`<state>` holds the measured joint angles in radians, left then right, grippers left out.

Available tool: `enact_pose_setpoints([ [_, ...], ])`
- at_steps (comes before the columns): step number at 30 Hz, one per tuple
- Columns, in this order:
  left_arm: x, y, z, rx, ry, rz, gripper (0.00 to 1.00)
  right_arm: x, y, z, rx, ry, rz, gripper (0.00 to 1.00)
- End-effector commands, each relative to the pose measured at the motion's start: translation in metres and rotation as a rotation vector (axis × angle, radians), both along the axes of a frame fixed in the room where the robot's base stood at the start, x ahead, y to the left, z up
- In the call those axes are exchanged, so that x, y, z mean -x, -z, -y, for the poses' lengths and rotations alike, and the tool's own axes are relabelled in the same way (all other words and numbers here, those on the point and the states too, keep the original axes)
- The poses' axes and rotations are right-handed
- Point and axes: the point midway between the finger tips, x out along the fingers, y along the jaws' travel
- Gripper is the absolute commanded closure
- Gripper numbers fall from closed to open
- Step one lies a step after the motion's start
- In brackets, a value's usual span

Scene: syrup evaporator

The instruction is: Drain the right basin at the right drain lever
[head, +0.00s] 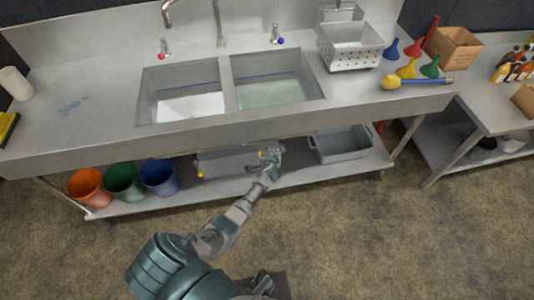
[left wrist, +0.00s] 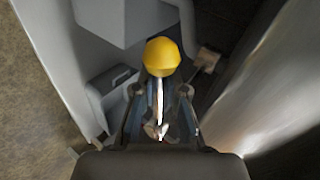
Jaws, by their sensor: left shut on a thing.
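The right basin (head: 268,92) holds pale greenish liquid, with a blue line along its back wall. The left basin (head: 190,105) beside it shows a whitish surface. My left gripper (head: 271,158) is below the counter's front edge, under the right basin. In the left wrist view, the right drain lever (left wrist: 162,57) has a yellow knob and a thin metal stem. My left gripper (left wrist: 160,112) is shut around this stem, below the knob. Another small yellow knob (head: 200,174) shows further left under the counter. My right gripper is not clearly seen.
Orange, green and blue buckets (head: 122,182) stand on the lower shelf at left. A grey tub (head: 342,144) sits on it at right. A perforated basket (head: 349,45) and coloured funnels (head: 430,68) are on the counter. The floor in front is clear.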

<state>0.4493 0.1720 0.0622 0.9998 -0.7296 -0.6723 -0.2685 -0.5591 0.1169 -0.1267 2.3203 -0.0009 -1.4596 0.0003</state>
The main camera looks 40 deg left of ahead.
Motion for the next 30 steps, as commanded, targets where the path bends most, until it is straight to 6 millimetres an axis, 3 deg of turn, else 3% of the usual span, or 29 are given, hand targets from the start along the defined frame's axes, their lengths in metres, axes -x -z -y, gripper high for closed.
enact_pose_setpoints([
  [1,0.008,0.008,-0.005,-0.001,-0.014,-0.022,1.00,0.000,0.001,0.000,0.000,0.000,0.000,0.43],
  [8,0.008,0.008,-0.006,-0.002,-0.015,-0.021,1.00,-0.001,0.001,0.000,0.000,0.000,0.000,0.43],
  [9,0.008,0.008,-0.006,-0.002,-0.015,-0.021,0.82,-0.001,0.001,0.000,0.000,0.000,0.000,0.43],
  [12,0.009,0.008,-0.007,-0.003,-0.016,-0.021,0.57,-0.001,0.001,0.000,0.000,0.000,0.000,0.43],
  [13,0.009,0.007,-0.007,-0.003,-0.016,-0.021,0.53,-0.001,0.001,0.000,0.000,0.000,0.000,0.43],
  [23,0.005,0.003,-0.003,-0.001,-0.009,-0.011,0.53,0.000,0.000,-0.001,-0.002,0.000,-0.002,0.43],
  [30,0.018,-0.010,0.011,-0.002,-0.007,-0.007,0.53,0.000,0.000,0.000,-0.002,0.000,0.000,0.43],
])
